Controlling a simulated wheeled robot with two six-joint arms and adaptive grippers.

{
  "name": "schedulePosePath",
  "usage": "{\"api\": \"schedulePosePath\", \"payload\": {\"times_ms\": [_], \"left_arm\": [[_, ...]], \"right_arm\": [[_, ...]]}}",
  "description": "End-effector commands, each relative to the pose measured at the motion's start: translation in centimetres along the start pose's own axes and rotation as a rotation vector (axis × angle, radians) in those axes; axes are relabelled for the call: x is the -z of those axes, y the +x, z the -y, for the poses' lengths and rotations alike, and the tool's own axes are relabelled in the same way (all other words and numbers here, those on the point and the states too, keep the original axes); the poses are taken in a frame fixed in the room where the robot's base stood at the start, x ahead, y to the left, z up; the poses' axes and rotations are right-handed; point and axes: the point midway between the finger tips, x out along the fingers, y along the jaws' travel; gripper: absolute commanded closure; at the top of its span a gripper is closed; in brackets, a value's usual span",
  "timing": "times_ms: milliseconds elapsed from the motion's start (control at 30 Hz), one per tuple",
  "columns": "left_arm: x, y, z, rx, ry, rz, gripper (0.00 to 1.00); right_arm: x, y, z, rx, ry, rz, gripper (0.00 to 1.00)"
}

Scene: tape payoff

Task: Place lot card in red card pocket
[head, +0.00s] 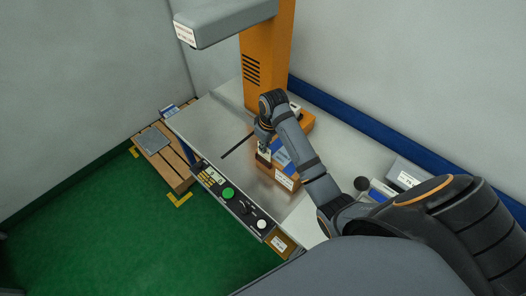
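My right gripper (264,148) reaches down over the middle of the grey worktable. Its fingertips are small and partly hidden, so I cannot tell whether they are open or shut. A small pale card-like piece (263,156) shows right at the fingertips. I cannot tell whether it is the lot card or whether it is held. Beside it, an orange block (291,175) carries a blue panel (281,155) and a white label (284,181). I cannot make out a red card pocket. My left gripper is not in view.
The worktable (212,118) has an orange column (266,60) behind it. A thin dark bar (238,145) lies left of my gripper. A control panel with a green button (228,193) lines the front edge. A grey labelled box (408,172) is at right, a wooden pallet (170,168) at left.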

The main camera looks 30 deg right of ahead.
Motion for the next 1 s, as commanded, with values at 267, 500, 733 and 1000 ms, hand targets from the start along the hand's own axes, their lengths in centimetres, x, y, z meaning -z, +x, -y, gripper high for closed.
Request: {"api": "schedulePosePath", "payload": {"times_ms": [267,500,733,1000], "left_arm": [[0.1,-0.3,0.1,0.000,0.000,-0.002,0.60],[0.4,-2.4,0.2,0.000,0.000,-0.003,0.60],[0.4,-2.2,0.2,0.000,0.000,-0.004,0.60],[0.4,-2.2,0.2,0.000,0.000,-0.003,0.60]], "right_arm": [[0.5,1.0,-0.2,0.000,0.001,0.000,1.00],[0.3,3.9,-0.3,0.001,0.001,0.002,1.00],[0.2,4.4,-0.3,0.000,0.000,-0.001,1.00],[0.2,4.6,-0.3,0.000,0.000,0.000,0.81]]}}
